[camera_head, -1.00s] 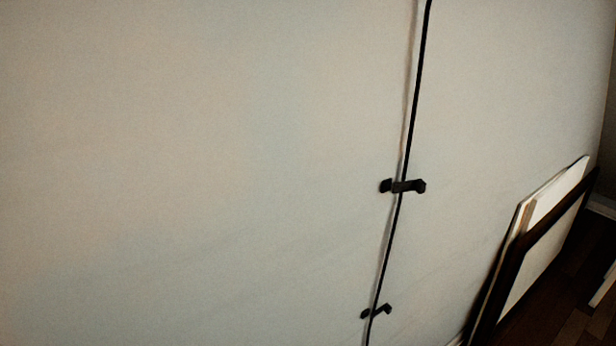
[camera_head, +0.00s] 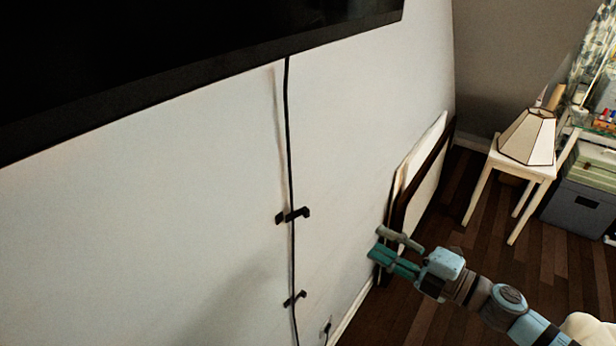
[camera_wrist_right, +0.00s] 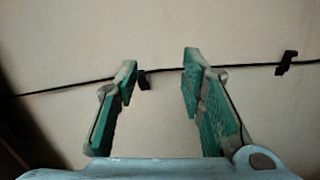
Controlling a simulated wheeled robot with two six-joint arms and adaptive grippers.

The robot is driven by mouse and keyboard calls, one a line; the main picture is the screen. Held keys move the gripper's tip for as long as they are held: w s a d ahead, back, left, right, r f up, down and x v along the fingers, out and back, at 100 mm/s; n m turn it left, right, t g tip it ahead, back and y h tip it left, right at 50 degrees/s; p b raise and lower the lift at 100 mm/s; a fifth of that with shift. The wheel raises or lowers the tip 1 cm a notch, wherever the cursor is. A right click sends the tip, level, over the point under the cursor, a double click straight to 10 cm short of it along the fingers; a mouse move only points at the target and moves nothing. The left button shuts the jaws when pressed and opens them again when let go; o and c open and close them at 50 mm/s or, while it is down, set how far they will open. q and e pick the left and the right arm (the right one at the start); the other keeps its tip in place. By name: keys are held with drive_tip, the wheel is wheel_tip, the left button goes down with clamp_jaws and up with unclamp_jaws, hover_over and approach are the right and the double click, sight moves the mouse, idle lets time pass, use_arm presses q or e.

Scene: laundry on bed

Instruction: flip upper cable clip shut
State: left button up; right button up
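The upper cable clip (camera_head: 301,213) is a small black clip on the white wall, at the black cable (camera_head: 289,130). It has a small part left of the cable and an arm reaching to its right; whether it is latched is too small to tell. The lower clip (camera_head: 300,295) sits below it on the same cable. My right gripper (camera_head: 378,243) is right of and below the upper clip in the head view, apart from it. In the right wrist view its green fingers (camera_wrist_right: 158,68) are open and empty, with the cable beyond them. My left gripper is not in view.
A black screen (camera_head: 200,65) hangs above the clips. Framed panels (camera_head: 425,175) lean on the wall behind my right gripper. A white stool with a lamp (camera_head: 528,138) stands at the right. An outlet (camera_head: 326,328) is low on the wall. The wall around the clips is clear.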

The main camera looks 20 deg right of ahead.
drive_tip(key=s+a+r+n+g+y, duration=0.2)
drive_tip(key=a+r+n, duration=0.1)
drive_tip(key=a+r, duration=0.15)
drive_tip(key=p, duration=0.3)
approach(309, 214)
drive_tip(key=x, duration=0.9)
drive_tip(key=shift+w+a+f, duration=0.1)
drive_tip(key=shift+a, duration=0.05)
drive_tip(key=shift+w+a+b, duration=0.3)
drive_tip(key=shift+w+a, duration=0.05)
drive_tip(key=shift+w, duration=0.05)
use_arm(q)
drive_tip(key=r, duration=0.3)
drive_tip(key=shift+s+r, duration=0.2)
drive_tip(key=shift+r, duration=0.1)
use_arm(e)
drive_tip(key=shift+d, duration=0.15)
drive_tip(key=shift+c, duration=0.6)
